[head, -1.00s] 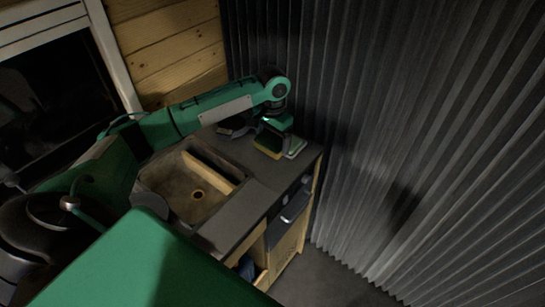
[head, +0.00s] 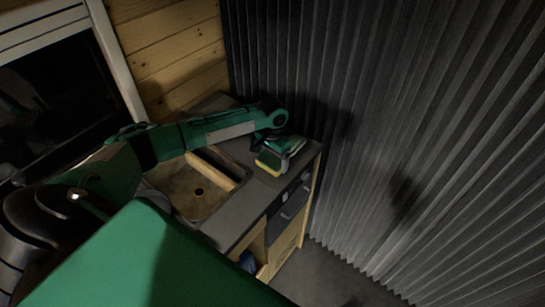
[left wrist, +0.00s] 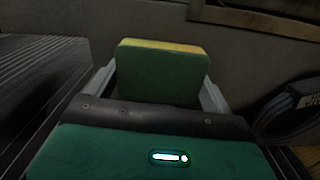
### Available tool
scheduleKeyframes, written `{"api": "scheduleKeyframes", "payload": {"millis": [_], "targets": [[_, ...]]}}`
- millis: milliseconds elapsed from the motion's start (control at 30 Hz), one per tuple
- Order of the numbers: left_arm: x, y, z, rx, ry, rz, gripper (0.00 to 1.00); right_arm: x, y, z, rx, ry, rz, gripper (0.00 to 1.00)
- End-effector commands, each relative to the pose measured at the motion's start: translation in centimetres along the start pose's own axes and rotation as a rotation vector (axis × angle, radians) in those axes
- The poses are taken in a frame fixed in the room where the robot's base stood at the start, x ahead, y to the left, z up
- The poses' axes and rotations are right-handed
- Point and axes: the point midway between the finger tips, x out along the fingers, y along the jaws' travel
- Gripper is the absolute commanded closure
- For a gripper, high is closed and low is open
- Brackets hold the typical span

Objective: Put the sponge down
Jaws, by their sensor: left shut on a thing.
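The sponge (head: 268,163) is green with a yellow layer. It is at the far right end of the counter (head: 245,206), close to or on the counter top; I cannot tell whether it touches. My left gripper (head: 276,156) is shut on it. In the left wrist view the sponge (left wrist: 162,72) stands between the two fingers, with its yellow edge up and its green face toward the camera. My right gripper is not in view.
A sink (head: 196,207) with a drain is set into the counter left of the sponge. A wooden wall (head: 170,50) and a dark window (head: 50,95) are behind.

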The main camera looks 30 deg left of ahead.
Motion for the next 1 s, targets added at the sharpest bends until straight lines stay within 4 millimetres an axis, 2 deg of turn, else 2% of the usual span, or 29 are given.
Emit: {"api": "scheduleKeyframes", "payload": {"millis": [33,67,100,133,467,567,800,1000], "targets": [[0.2,0.0,0.0,0.0,-0.001,0.0,0.51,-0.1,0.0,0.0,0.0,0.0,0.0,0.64],[0.2,0.0,0.0,0.0,0.0,0.0,0.11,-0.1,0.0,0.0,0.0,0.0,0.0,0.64],[0.1,0.0,0.0,0.0,0.0,0.0,0.03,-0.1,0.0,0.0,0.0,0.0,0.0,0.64],[0.1,0.0,0.0,0.0,0.0,0.0,0.0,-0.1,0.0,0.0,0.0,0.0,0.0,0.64],[-0.4,0.0,0.0,0.0,0.002,0.0,0.0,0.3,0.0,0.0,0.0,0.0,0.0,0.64],[-1.8,-0.1,-0.1,0.001,0.004,0.0,0.0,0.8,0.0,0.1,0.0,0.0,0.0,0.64],[-6.9,0.0,-0.1,0.0,0.005,0.0,0.0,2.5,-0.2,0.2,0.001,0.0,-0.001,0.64],[-10.5,0.0,-0.1,0.0,0.003,0.001,0.0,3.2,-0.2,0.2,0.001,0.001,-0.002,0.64]]}}
